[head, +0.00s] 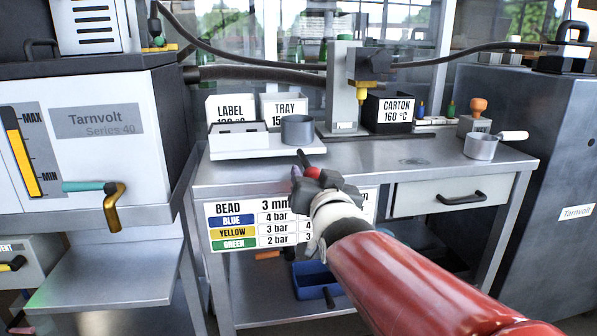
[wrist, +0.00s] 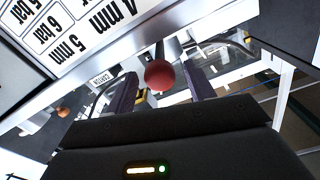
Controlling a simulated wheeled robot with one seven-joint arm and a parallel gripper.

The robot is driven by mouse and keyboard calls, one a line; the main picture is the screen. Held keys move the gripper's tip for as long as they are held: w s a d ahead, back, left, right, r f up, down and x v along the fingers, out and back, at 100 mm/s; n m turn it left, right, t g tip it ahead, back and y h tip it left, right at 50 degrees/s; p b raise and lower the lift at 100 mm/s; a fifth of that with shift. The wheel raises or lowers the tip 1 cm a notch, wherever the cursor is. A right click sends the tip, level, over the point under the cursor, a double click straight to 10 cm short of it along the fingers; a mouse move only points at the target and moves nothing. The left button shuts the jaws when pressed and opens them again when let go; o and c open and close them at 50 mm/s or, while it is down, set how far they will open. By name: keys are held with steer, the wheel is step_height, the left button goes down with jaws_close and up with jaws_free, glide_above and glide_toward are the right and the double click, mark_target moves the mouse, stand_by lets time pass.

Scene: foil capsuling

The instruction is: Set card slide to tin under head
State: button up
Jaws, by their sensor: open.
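My gripper (head: 312,180) is in front of the bench edge, beside the printed bead card (head: 232,226). In the wrist view my gripper (wrist: 161,80) is open, with a dark finger on each side of a round red knob (wrist: 159,76). The knob has a dark stem, and I cannot tell whether either finger touches it. Part of the red knob (head: 314,172) also shows at the fingers in the head view. The card lists bead sizes against blue, yellow and green pressures; my arm hides its middle. A dispensing head (head: 370,64) with a yellow nozzle stands behind. A grey tin (head: 298,130) stands on the white platform (head: 262,150).
Bins marked LABEL (head: 230,108), TRAY (head: 283,107) and CARTON (head: 389,110) stand along the back. A pan (head: 480,147) and an orange-handled stamp (head: 476,113) are at the right. A drawer (head: 445,196) is below the bench top. The bench top's right middle is clear.

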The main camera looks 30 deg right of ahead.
steer(key=shift+x, duration=1.7)
jaws_close()
